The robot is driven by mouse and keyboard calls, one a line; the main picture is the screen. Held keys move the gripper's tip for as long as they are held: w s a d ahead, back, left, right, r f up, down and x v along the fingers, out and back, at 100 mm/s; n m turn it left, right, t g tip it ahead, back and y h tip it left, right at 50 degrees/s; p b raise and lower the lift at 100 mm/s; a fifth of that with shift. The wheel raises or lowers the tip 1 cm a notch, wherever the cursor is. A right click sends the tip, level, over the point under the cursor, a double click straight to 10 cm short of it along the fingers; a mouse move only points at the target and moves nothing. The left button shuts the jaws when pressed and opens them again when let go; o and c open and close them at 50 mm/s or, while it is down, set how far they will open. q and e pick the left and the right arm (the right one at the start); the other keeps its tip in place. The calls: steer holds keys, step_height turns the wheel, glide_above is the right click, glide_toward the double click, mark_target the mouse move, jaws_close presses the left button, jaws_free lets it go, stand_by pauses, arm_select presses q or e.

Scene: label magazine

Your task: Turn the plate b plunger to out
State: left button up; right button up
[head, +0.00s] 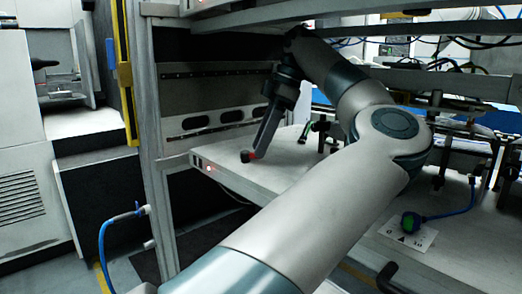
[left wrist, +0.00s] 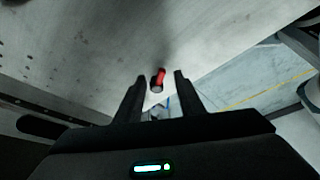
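A small plunger with a red part and a dark knob (head: 245,156) stands near the left end of a pale plate (head: 225,165). I cannot read a plate letter or its position marks. In the left wrist view the plunger (left wrist: 158,79) lies between the two finger lines, with a visible gap to each finger. My left gripper (head: 259,149) points down at the plunger, its fingers open and empty; they also show in the left wrist view (left wrist: 159,75). In the head view the fingers partly cover the plunger. My right gripper is in neither view.
Several dark clamps (head: 320,128) stand behind the plunger. A grey frame post (head: 150,130) and yellow strip (head: 125,88) rise at the left.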

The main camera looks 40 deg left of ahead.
arm_select(q)
steer(key=shift+s+a+f, duration=0.1)
steer(key=shift+f, duration=0.25)
steer(key=shift+c, duration=0.3)
jaws_close()
